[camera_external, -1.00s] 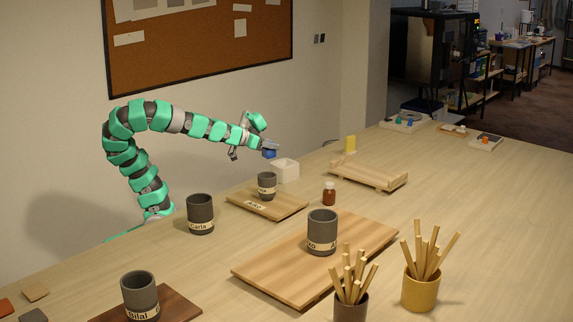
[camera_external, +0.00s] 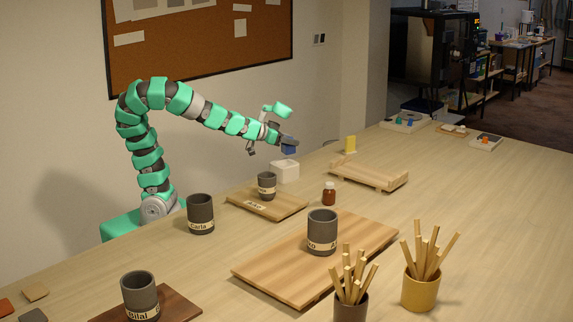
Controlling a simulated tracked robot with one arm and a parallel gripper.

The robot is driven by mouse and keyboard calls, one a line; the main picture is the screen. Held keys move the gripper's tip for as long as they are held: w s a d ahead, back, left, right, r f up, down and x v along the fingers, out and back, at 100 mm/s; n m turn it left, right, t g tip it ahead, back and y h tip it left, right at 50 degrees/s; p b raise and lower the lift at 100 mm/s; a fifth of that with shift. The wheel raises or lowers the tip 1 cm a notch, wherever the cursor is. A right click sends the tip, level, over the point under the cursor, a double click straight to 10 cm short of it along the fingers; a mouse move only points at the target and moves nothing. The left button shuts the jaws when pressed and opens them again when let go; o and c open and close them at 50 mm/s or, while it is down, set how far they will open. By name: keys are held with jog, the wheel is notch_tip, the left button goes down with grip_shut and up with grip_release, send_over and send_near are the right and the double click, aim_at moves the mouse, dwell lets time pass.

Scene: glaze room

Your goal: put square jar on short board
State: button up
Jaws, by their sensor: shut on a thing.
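My gripper (camera_external: 274,137) is shut on a small blue thing (camera_external: 289,150) with a dark upper part. It looks like the square jar, but it is too small to be sure of its shape. It hangs in the air, in the picture just above a white open box (camera_external: 285,175). The smallest pale board (camera_external: 284,209), probably the short board, lies left of and nearer than the box. A grey cup (camera_external: 267,187) stands upright on it, and its front label is hard to read. The fingertips are partly hidden by the gripper's own parts.
A larger board (camera_external: 275,277) bears a grey cup (camera_external: 322,233). The Carla cup (camera_external: 201,215) stands left of the small board, a brown bottle (camera_external: 329,193) to its right. A slatted wooden rack (camera_external: 368,178) lies behind. Stick-filled pots (camera_external: 421,290) stand in front.

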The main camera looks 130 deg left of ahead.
aim_at(362, 171)
jog(key=shift+m+t+h, duration=0.3)
jog(key=w+a+p, duration=0.1)
jog(key=w+p, duration=0.2)
jog(key=p, duration=0.1)
jog(key=w+p, duration=0.3)
jog(key=w+a+p, duration=0.1)
jog(key=w+p, duration=0.2)
jog(key=p, duration=0.1)
jog(key=shift+w+a+r+p, duration=0.3)
jog(key=shift+w+r, duration=0.05)
jog(key=shift+r, duration=0.05)
jog(key=shift+w+a+f+p, duration=0.15)
jog(key=shift+w+f+p, duration=0.1)
jog(key=shift+w+p, duration=0.55)
jog(key=w+a, duration=0.3)
jog(key=w+a+f+p, duration=0.1)
jog(key=w+a, duration=0.3)
jog(key=w+a+p, duration=0.1)
jog(key=w+a, duration=0.2)
jog(key=w, duration=0.1)
jog(key=shift+w+a+f, duration=0.25)
jog(key=shift+f, duration=0.1)
jog(key=shift+w+a+f, duration=0.1)
jog(key=shift+w+f, duration=0.05)
jog(key=shift+f, duration=1.6)
jog(key=shift+f, duration=0.1)
jog(key=o, duration=1.1)
